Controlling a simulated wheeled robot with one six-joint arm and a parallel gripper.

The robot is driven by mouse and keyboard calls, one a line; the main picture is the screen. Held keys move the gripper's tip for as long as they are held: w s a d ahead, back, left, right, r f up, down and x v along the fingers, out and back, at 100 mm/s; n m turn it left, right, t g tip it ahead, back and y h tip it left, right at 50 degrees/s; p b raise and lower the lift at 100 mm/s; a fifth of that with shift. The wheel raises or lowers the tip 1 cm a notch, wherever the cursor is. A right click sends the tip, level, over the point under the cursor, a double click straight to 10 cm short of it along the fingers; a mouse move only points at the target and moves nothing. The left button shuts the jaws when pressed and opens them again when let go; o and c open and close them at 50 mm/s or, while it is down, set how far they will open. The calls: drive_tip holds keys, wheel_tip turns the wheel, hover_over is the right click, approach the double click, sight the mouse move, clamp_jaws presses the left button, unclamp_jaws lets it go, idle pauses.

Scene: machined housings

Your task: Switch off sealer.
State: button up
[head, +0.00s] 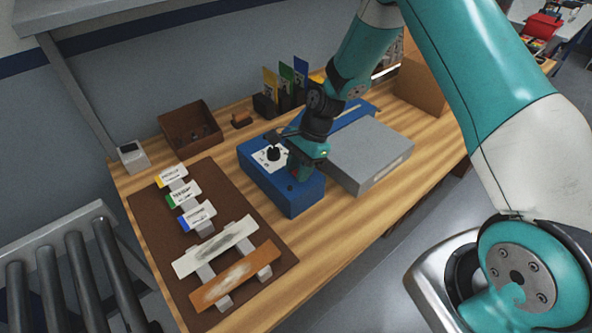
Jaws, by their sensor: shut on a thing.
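The sealer appears to be the blue box (285,191) in the middle of the bench. Its top carries a white dial plate (262,160) with a black knob (273,154). A long blue bar (352,115) extends behind my gripper toward the back right. My gripper (291,164) is low over the right part of the box top, just right of the dial plate. It is shut on a small part there, which its own body mostly hides. I cannot tell which way any switch is set.
A grey box (370,155) stands close on the right. A brown mat (150,222) on the left holds labelled tags (185,193) and two sealed-looking strips (215,247). A brown bin (190,129), upright coloured cards (286,85) and a cardboard box (420,85) stand behind.

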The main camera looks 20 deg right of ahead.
drive_tip(key=o, duration=0.9)
drive_tip(key=b+v, duration=0.2)
drive_tip(key=v, duration=1.5)
drive_tip(key=shift+r+b, duration=0.2)
drive_tip(key=shift+b, duration=0.2)
